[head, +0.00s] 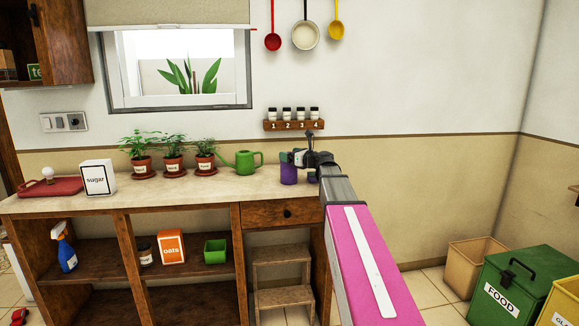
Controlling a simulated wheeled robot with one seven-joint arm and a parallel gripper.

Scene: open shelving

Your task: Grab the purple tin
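The purple tin (288,175) stands upright on the right part of the wooden counter (225,184), just right of the green watering can. My gripper (291,158) is at the tin's top, at the end of my arm, which reaches in from the lower right. In this view it overlaps the tin's upper edge; I cannot tell whether it touches it. The fingers are too small to show whether they are open or shut. Part of the tin's top is hidden by the gripper.
A green watering can (244,161) stands close on the tin's left, with potted plants (174,157) further left. A spice rack (294,126) hangs on the wall just above. A step stool (283,275) stands below the counter. Bins (521,286) stand at the right.

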